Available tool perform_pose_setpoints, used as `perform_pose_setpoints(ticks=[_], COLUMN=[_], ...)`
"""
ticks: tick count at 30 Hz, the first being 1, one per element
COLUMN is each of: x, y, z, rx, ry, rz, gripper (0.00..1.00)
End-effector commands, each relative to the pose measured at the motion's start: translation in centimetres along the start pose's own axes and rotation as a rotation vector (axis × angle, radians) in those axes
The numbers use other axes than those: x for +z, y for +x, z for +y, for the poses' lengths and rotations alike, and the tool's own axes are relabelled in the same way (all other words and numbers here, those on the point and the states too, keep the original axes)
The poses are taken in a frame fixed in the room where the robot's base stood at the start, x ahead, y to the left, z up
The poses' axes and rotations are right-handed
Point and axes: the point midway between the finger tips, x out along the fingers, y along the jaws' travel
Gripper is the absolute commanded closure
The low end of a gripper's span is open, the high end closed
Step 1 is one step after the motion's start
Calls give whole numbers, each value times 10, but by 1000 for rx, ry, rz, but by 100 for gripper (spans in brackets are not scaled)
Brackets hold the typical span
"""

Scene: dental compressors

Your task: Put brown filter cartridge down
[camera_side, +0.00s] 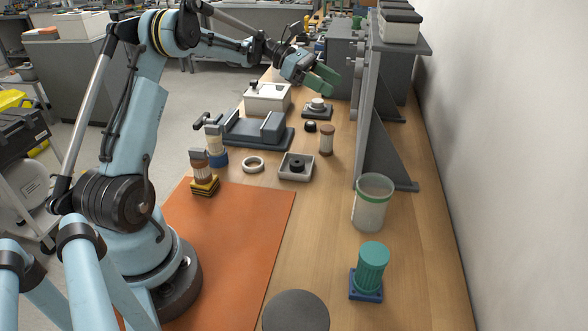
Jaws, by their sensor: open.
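A brown filter cartridge (327,140) with a paler middle stands upright on the wooden bench, right of the centre. Nothing touches it. My gripper (328,81) has green fingers and hangs above the bench, higher in the picture than the cartridge and apart from it. The gripper is open, and I see nothing between its fingers.
A grey tray (298,174) holding a black ring, a white ring (253,165) and a grey vise-like fixture (256,130) lie left of the cartridge. A tall grey bracket (369,120) rises on the right. A green-rimmed jar (372,203) stands nearer. The wood between jar and mat is clear.

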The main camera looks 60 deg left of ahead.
Motion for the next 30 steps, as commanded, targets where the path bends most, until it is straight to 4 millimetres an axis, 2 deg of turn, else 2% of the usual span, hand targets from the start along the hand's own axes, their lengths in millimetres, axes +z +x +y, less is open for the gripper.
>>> perform_pose_setpoints(ticks=[8,14,22,30], x=[-4,-8,-12,-12], y=[7,10,8,-1], z=[1,1,0,-1], rx=[-51,-160,-411,-775], ry=[488,950,1598,2215], rz=[137,244,333,299], gripper=[31,31,31,31])
